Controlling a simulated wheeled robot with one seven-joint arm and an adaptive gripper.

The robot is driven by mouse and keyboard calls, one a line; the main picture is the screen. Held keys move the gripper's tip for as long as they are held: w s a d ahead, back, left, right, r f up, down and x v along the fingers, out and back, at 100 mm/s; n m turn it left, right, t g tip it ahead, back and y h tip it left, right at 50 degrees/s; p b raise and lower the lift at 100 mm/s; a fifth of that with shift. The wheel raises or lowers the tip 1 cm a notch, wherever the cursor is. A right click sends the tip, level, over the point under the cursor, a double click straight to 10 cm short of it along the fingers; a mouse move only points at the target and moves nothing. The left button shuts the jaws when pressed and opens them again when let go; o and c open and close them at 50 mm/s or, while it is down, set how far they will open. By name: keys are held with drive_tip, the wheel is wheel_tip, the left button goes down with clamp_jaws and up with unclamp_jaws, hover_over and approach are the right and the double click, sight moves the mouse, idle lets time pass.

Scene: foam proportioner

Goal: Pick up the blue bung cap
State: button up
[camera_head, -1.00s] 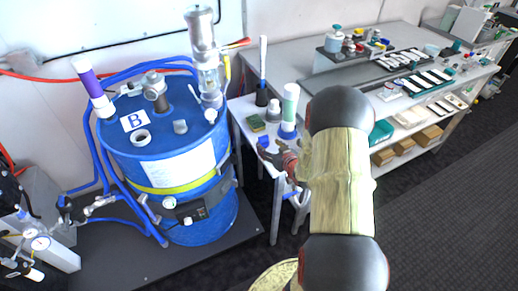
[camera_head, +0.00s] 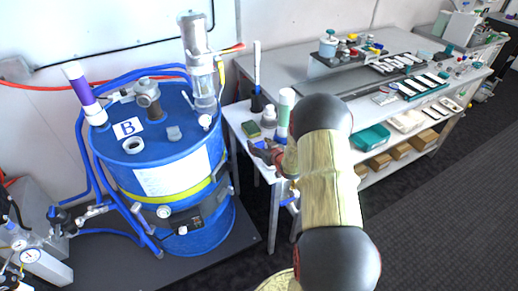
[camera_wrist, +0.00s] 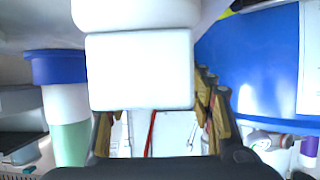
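My gripper (camera_head: 267,153) is low over the front of the small side table, just right of the blue drum. A small blue piece (camera_head: 260,145) shows at its fingertips in the head view. It may be the blue bung cap, but I cannot tell it from the gripper. In the wrist view my gripper (camera_wrist: 158,125) has its two brownish fingers wide apart. A large white block-like thing (camera_wrist: 140,70) fills the view ahead of and between them; whether they touch it is unclear. No blue cap can be made out between the fingers there.
The green and white tube in a blue base (camera_head: 285,108) stands close to my gripper and shows upside down in the wrist view (camera_wrist: 65,105). The blue drum (camera_head: 165,150) stands left.

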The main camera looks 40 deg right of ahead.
drive_tip(key=c, duration=1)
drive_tip(key=shift+c, duration=0.4)
drive_tip(key=shift+r, duration=0.1)
